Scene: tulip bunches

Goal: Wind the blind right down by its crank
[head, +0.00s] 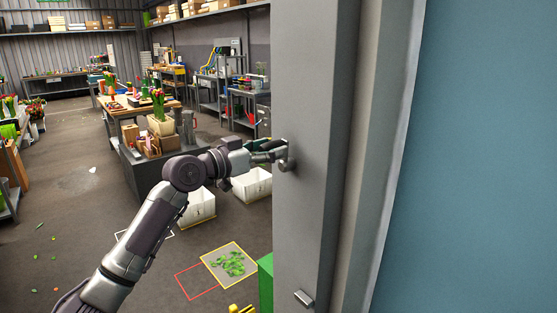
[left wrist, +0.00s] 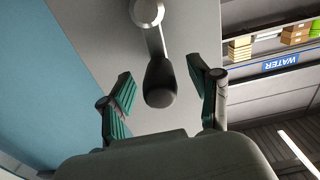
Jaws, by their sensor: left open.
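The crank (head: 288,163) is on the side of the grey post, near the middle of the head view. In the left wrist view the crank's dark rounded knob (left wrist: 160,84) hangs on a thin metal arm from a round grey hub (left wrist: 147,11). My left gripper (head: 270,151) is open at the crank. Its green-padded fingers (left wrist: 159,75) stand on either side of the knob, with a gap to each. A large plain blue surface (head: 485,150) fills the right of the head view; I cannot tell whether it is the blind. My right gripper is out of view.
The grey post (head: 312,90) stands close in front, with a small metal bracket (head: 303,298) low on it. White crates (head: 199,207) and a yellow-framed mat (head: 230,263) with green scraps lie on the floor. A workbench (head: 140,106) and shelves stand further back. Floor at left is mostly clear.

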